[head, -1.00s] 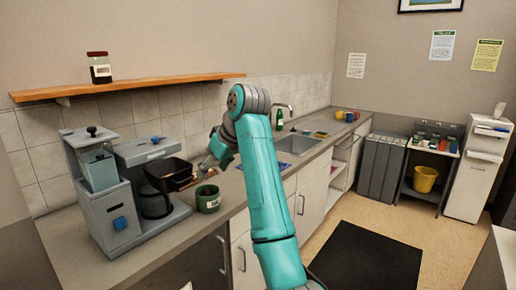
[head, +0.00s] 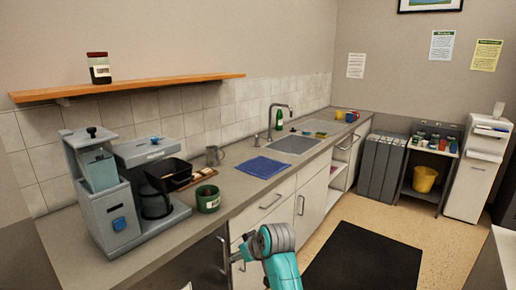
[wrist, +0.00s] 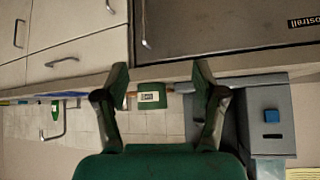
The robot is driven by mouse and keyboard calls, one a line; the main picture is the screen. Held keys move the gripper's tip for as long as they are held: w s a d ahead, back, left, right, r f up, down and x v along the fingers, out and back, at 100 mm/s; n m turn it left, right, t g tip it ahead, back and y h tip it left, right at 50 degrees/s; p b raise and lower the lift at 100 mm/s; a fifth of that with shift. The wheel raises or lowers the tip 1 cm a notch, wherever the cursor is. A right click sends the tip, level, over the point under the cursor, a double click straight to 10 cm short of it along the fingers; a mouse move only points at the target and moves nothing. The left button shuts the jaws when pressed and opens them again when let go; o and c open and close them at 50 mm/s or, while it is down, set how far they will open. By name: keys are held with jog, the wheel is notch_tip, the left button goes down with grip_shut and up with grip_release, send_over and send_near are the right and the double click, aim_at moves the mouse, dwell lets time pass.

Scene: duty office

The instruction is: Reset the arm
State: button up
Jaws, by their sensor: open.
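My arm (head: 278,258) is low at the bottom of the head view, folded down in front of the cabinets and below the counter top. My gripper (wrist: 161,72) shows in the wrist view with its two fingers spread apart and nothing between them. The wrist picture is upside down. It looks past the cabinet fronts toward the counter edge. A green mug (wrist: 152,96) shows beyond the fingers, apart from them. In the head view the fingers are not clearly visible, and the green mug (head: 208,198) stands on the counter.
A grey coffee machine (head: 147,190) stands on the counter (head: 240,199) at left, beside a black filter basket (head: 168,173). A grey mug (head: 214,155), blue cloth (head: 261,167) and sink (head: 295,144) are farther along. A dark mat (head: 365,258) lies on open floor.

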jog(key=s+d+f+m+t+h, duration=0.1)
jog(key=s+d+f+m+t, duration=0.1)
jog(key=s+d+f, duration=0.6)
jog(key=s+d+f+m+t+h, duration=0.1)
jog(key=s+d+f, duration=0.3)
jog(key=s+f, duration=0.75)
jog(key=s+d+f+m+t, duration=0.1)
jog(key=s+d+f, duration=0.3)
jog(key=s, duration=0.5)
jog(key=s+d+r+m+t+h, duration=0.1)
jog(key=s+d+r, duration=0.15)
jog(key=s, duration=0.65)
jog(key=s+d+r+m+t+h, duration=0.1)
jog(key=s+d+r, duration=0.15)
jog(key=s, duration=0.75)
jog(key=s+d+r+t+h, duration=0.1)
jog(key=s+d+r+t, duration=0.1)
jog(key=s+r, duration=1)
jog(key=shift+s+d+r+m, duration=0.15)
jog(key=shift+s+r+m, duration=0.2)
jog(key=shift+s, duration=0.5)
